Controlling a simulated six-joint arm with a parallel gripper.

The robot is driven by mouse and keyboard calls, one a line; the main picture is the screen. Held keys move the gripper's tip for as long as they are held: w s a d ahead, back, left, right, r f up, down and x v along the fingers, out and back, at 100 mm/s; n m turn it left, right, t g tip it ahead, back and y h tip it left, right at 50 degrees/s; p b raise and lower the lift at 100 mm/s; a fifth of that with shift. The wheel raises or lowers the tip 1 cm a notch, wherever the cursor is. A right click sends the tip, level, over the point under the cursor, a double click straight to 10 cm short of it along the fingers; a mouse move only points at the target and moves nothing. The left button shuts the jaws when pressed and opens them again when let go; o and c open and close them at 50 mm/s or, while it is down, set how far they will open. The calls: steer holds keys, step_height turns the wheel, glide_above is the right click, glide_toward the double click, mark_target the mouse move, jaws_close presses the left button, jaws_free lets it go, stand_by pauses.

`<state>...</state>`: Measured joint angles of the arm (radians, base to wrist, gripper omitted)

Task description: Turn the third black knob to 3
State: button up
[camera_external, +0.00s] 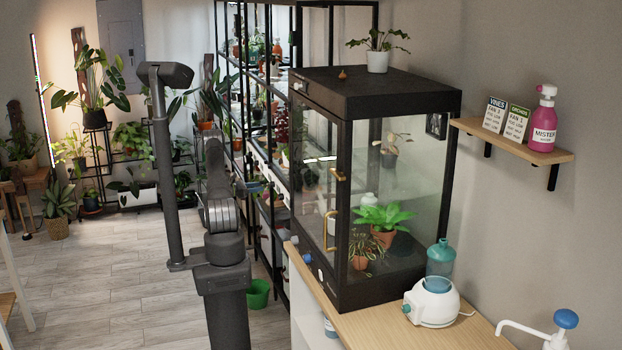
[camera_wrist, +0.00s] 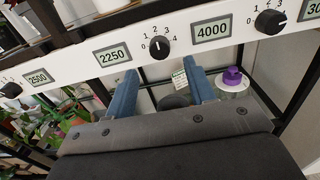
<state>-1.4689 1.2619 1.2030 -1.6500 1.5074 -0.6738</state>
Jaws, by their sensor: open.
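In the wrist view a white panel strip (camera_wrist: 75,66) carries black knobs with scales from 0 to 4. One black knob (camera_wrist: 160,47) is near the top middle, with its mark roughly upward. Another black knob (camera_wrist: 270,22) is at the right, and a third (camera_wrist: 11,90) is at the left edge; their exact settings are too small to read. I cannot tell which is third in the row. My gripper (camera_wrist: 162,88) is open, its two blue fingers apart and empty, below and either side of the middle knob.
A purple object (camera_wrist: 232,76) stands beyond the right finger. In the external view a glass plant cabinet (camera_external: 400,170) stands right of my arm.

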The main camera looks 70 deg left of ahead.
mark_target(272, 184)
steer(key=w, duration=0.5)
steer(key=shift+w, duration=0.4)
steer(key=c, duration=1)
steer(key=shift+m, duration=3.8)
steer(key=shift+s, duration=0.1)
